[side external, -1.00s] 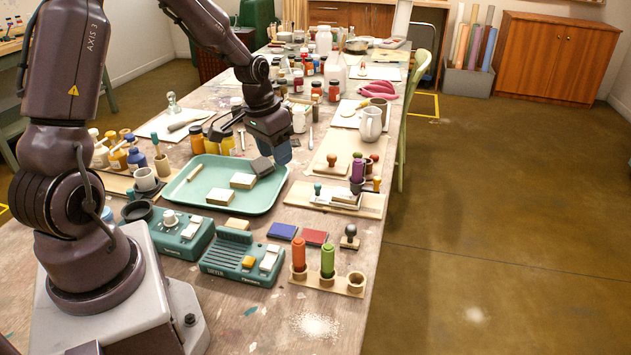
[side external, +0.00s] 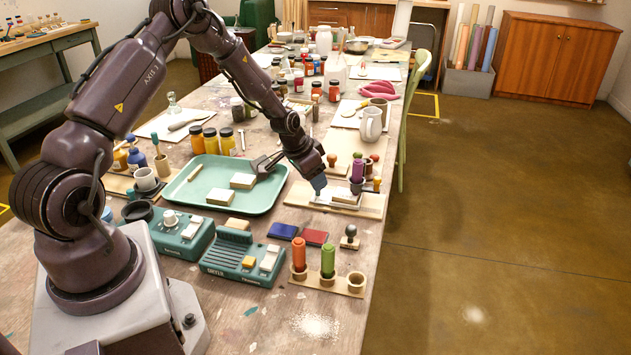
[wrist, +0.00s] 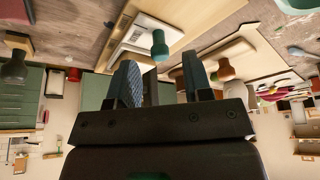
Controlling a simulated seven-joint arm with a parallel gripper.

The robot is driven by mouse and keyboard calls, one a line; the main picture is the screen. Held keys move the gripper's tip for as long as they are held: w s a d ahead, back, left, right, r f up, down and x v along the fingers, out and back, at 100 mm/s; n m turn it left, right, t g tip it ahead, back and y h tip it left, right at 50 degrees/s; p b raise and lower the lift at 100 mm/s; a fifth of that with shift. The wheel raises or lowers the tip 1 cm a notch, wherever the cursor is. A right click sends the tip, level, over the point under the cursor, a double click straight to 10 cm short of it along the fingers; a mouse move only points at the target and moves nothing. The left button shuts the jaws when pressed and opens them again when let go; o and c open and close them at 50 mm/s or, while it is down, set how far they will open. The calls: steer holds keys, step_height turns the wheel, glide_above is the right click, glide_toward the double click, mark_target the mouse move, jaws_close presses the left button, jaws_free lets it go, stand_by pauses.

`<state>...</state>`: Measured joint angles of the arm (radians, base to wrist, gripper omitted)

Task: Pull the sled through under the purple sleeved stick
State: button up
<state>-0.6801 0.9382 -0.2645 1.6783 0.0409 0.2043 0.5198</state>
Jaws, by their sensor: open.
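The purple sleeved stick (side external: 357,170) stands upright in a dark holder at the right side of the table in the side view. Beneath and in front of it lies a low pale piece (side external: 346,198), apparently the sled, on a wooden board (side external: 373,212). My gripper (side external: 319,187) is low over the left end of this piece. In the wrist view a teal knob (wrist: 160,44) stands by a white, layered plate (wrist: 145,32), ahead of the gap between my open fingers (wrist: 162,85). I cannot tell whether a finger touches the knob. The purple stick is not clearly seen there.
A green tray (side external: 256,207) with pale blocks lies left of my gripper. Blue and red pads (side external: 283,231), a dark stamp (side external: 349,238) and a rack (side external: 325,284) with orange and green sticks stand nearer. A brown-knobbed stamp (side external: 332,160) is just behind.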

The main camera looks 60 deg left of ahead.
mark_target(337, 191)
steer(key=shift+x, duration=1)
steer(key=shift+c, duration=0.2)
steer(key=shift+r, duration=0.1)
jaws_close()
steer(key=shift+w+d, duration=1.55)
steer(key=shift+w, duration=0.05)
steer(key=shift+o, duration=0.2)
jaws_free()
steer(key=v, duration=1.3)
